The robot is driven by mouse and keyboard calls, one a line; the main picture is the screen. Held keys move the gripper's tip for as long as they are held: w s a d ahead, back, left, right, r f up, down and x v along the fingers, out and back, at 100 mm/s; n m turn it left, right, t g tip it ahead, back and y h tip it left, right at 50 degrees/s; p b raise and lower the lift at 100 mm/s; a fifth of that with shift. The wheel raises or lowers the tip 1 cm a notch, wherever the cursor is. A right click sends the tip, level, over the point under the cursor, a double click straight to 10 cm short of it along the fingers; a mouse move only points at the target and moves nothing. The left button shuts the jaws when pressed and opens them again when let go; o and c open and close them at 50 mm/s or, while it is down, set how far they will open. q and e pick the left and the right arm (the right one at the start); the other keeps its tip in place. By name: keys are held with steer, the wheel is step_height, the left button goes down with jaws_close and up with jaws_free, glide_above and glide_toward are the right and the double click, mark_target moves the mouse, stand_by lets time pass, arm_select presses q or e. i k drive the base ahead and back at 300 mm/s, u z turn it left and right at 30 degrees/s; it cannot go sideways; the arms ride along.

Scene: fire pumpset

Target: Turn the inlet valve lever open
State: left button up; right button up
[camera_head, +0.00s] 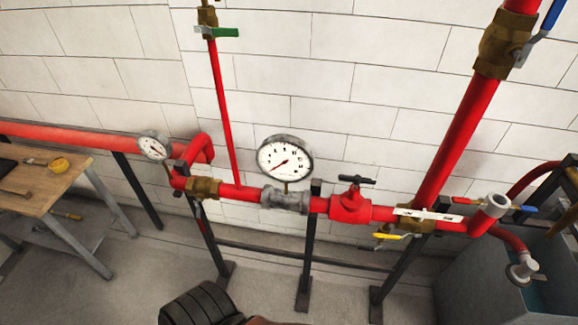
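Several valve levers show, and no readable label tells which is the inlet lever. A green lever (225,32) is on the brass valve at the top of the thin red pipe. A blue lever (549,18) is on the large brass valve (505,43) at the upper right. A yellow lever (393,236) is under the main pipe, beside a brass valve (416,217). Another blue lever (525,208) is at the right end. A brass valve (203,188) sits on the left of the main pipe; its lever is hard to make out. Neither gripper shows.
A large gauge (285,158), a small gauge (154,147) and a red valve with a black handle (351,203) are along the pipe. Black posts (306,255) support it. A wooden table (45,180) stands left, a grey tank (490,285) right. A black ribbed object (200,304) is at the bottom.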

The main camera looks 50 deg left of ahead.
mark_target(197, 210)
steer(key=u, duration=2.55)
steer(key=k, duration=1.3)
steer(key=u, duration=0.7)
steer(key=i, duration=0.6)
steer(key=u, duration=0.4)
steer(key=i, duration=1.15)
steer(key=z, duration=0.7)
